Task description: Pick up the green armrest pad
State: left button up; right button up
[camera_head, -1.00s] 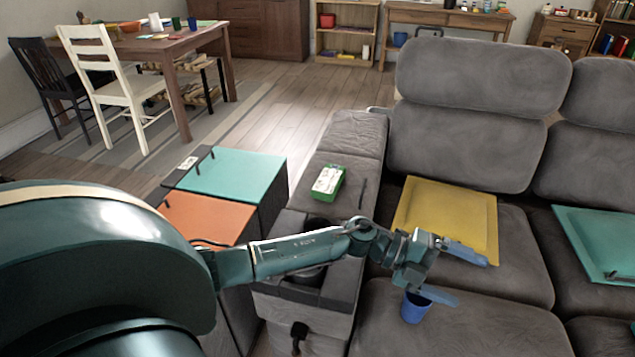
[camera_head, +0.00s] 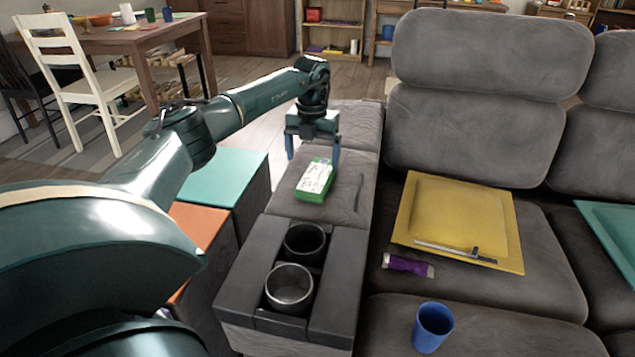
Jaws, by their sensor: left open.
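The green armrest pad (camera_head: 314,181) is a small green block with a white printed top. It lies on the grey sofa armrest (camera_head: 345,207), behind the cup holders. My left gripper (camera_head: 313,153) points down just behind and above the pad, its two blue fingers spread apart. One finger is to the left of the pad and the other is near its far right corner. Nothing is between the fingers. I cannot tell the exact height of the fingertips over the armrest. My right gripper does not show.
Two cup holders, one holding a metal cup (camera_head: 289,287), are in front of the pad. A thin dark stick (camera_head: 358,192) lies right of it. On the seat are a yellow panel (camera_head: 460,215), a purple tube (camera_head: 407,264) and a blue cup (camera_head: 432,327). Teal and orange boxes stand left.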

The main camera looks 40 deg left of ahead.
aim_at(315, 179)
pick_arm(q)
jog(key=f, duration=0.2)
jog(key=f+b, duration=0.1)
jog(key=f, duration=0.1)
jog(key=f+b, duration=0.1)
jog(key=f, duration=0.2)
jog(key=shift+w+d+f, duration=0.1)
jog(key=shift+w, duration=0.2)
jog(key=shift+f, duration=0.2)
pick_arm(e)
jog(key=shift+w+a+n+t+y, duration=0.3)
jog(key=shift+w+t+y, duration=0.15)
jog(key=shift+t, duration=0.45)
pick_arm(q)
jog(key=c, duration=1.1)
